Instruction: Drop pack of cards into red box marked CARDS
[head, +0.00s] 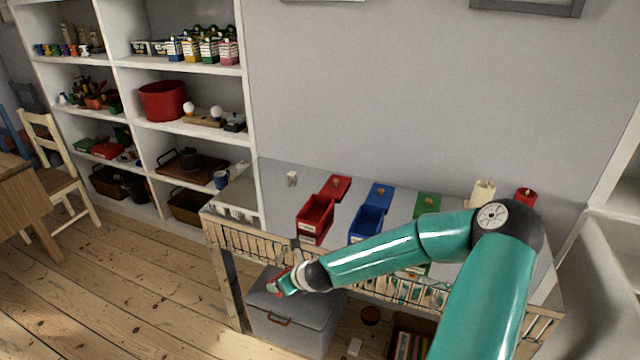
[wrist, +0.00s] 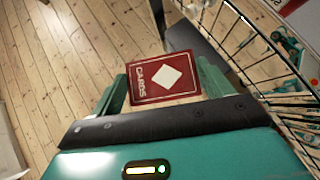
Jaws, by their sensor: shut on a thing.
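The pack of cards (wrist: 165,77) is red with a white diamond and the word CARDS. It sits between the two green fingers of my gripper (wrist: 163,85), which is shut on it. In the head view my gripper (head: 284,284) is in front of the table's wire rack, below the tabletop, with a little red of the pack showing. The red box (head: 316,214) stands on the table with its lid open, up and to the right of my gripper. It has a pale label on its front, too small to read. The inside of the box is mostly hidden.
A blue box (head: 367,222) and a green box (head: 428,204) stand right of the red one, lids open. The wire rack (head: 240,238) runs along the table's front edge. A grey lidded bin (head: 292,325) is below. Candles (head: 483,193) stand at the back right.

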